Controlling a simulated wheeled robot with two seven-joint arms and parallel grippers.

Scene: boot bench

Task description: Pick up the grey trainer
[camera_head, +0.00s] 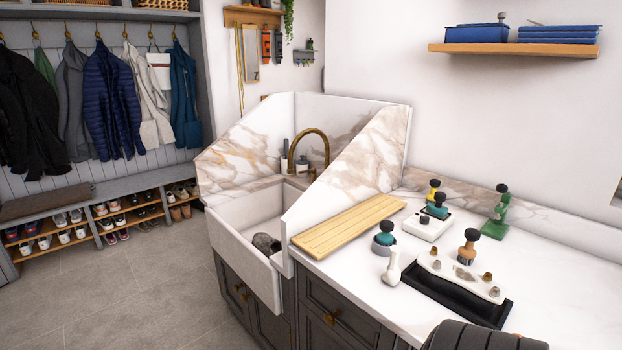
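A dark grey rounded thing (266,243) lies in the white sink (236,228), partly hidden by the sink's front wall. It may be the grey trainer, but I cannot tell for sure. Several pairs of shoes stand in the low shoe rack (88,238) at the left, some of them pale or greyish (66,218); they are small in view. Neither of my grippers is in view.
The white worktop (345,300) carries a wooden board (348,225), a black tray (455,299) with a white holder, a white bottle (392,267) and several brushes (496,213). A brass tap (308,152) stands behind the sink. The tiled floor (140,290) is clear.

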